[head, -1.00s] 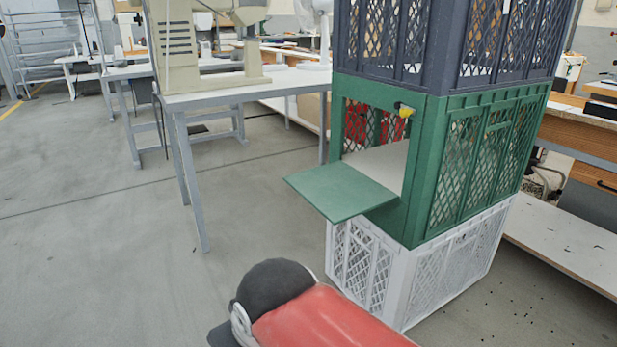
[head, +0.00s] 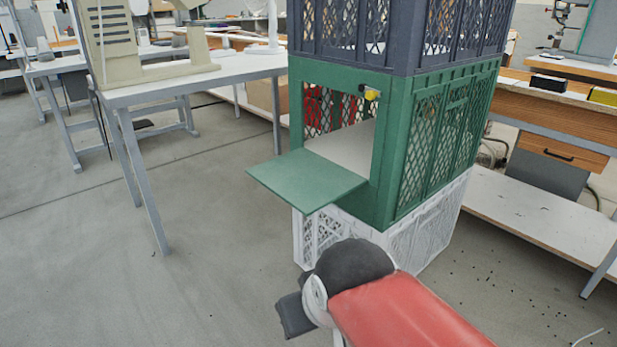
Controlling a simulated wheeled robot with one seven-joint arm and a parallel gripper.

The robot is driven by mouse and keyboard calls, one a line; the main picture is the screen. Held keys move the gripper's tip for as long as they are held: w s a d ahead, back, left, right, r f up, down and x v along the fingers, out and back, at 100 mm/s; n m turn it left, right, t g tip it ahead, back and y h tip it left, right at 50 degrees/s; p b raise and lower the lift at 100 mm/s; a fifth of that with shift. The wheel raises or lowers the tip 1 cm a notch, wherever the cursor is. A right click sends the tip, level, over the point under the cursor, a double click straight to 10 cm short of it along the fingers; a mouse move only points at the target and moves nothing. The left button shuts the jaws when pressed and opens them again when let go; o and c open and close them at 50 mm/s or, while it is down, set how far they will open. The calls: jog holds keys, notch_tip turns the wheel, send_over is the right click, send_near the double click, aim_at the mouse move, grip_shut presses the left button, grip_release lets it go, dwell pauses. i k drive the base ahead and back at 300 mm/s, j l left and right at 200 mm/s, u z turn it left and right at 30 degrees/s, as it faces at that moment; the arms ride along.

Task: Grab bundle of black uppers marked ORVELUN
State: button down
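No bundle of black uppers and no ORVELUN marking can be made out. A green mesh crate (head: 393,150) stands in the middle of a stack, with its front flap (head: 306,180) folded down flat like a shelf. Its pale floor (head: 345,150) looks bare where it shows through the opening; the rest of the inside is hidden by the walls. Something red shows through the mesh at the back. My red and black arm is low in front of the stack; its fingertips are not in view.
A dark blue crate (head: 400,35) sits on top of the green one and a white crate (head: 432,222) below. A yellow latch (head: 372,94) is at the opening's upper right. A press table (head: 190,80) stands left, a wooden workbench (head: 560,120) right. Floor at left is clear.

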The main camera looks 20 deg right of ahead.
aim_at(558, 86)
jog(key=l+z, duration=0.1)
jog(key=z, duration=0.4)
jog(key=l+z, duration=0.1)
jog(key=z, duration=0.35)
jog(key=l+z, duration=0.1)
jog(key=z, duration=0.4)
jog(key=l+z, duration=0.1)
jog(key=z, duration=0.4)
jog(key=i+l+u, duration=0.2)
jog(key=i+l, duration=0.25)
jog(key=i, duration=0.2)
